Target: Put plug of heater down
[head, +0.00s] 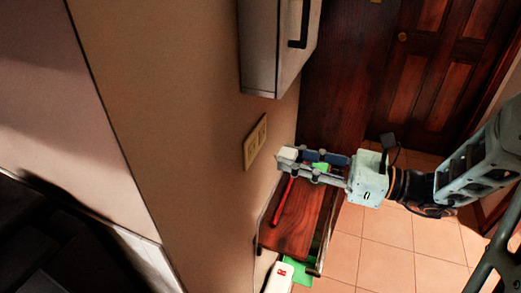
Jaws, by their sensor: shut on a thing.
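My gripper (297,160) is in the middle of the head view, pointing left toward the wall. It is shut on a small pale block, which looks like the plug (288,153). The plug is held in the air just right of the wall socket plate (255,143), with a visible gap. The fingers hide part of the plug. A white body with a red mark, possibly the heater (281,277), shows at the bottom edge, mostly cut off. I cannot make out a cord between them.
A small wooden table (298,222) stands against the wall below my gripper. A thin red object (283,201) lies along its left side. A wall cabinet (275,45) hangs above. A wooden door (425,75) stands behind. Tiled floor (385,250) on the right is clear.

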